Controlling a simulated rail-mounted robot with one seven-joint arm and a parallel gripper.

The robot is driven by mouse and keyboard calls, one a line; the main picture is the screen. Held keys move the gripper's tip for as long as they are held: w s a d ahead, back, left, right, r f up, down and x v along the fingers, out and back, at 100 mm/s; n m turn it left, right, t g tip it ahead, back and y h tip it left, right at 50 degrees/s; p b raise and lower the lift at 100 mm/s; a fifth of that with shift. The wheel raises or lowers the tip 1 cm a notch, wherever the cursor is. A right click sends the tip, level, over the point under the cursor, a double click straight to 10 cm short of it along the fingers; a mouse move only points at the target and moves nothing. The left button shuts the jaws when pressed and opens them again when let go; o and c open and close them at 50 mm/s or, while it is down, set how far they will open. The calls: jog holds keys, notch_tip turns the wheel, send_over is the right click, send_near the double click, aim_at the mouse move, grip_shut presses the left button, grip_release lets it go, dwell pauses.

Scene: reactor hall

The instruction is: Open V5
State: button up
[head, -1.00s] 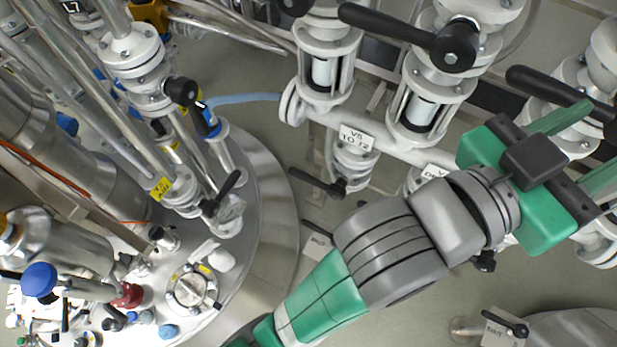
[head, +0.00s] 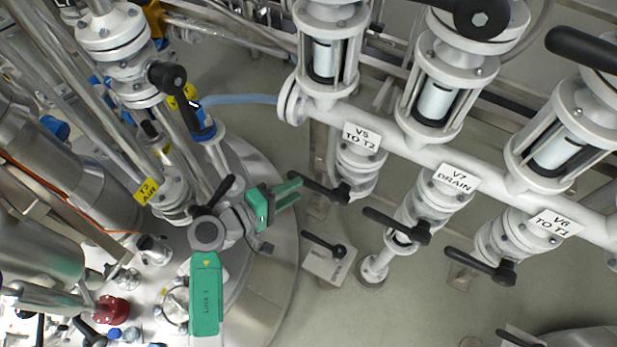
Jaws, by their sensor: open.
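The V5 label (head: 361,135), reading "V5 TO T2", is on the white pipe above its valve (head: 358,172). The valve's black lever handle (head: 322,188) points left and slightly up from its pivot. My gripper (head: 297,189), with green fingers, is open at the lever's free left end. The fingers point right, towards the pivot. In this view the fingertips overlap the lever's end; I cannot tell whether the lever lies between them or whether they touch.
The V7 DRAIN valve lever (head: 396,226) and V6 TO T1 valve lever (head: 480,264) are to the right. Below V5, a smaller black lever (head: 324,244) sits by a tag. A steel vessel (head: 270,290) and upright pipes crowd the left.

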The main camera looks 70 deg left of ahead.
aim_at(319, 184)
jog(key=w+a+f+b, duration=0.1)
jog(key=w+a+f, duration=0.1)
jog(key=w, duration=0.4)
jog(key=shift+a+f+n+y+b, duration=0.3)
jog(key=shift+a+n+b, duration=0.1)
jog(key=shift+a, duration=0.3)
grip_shut()
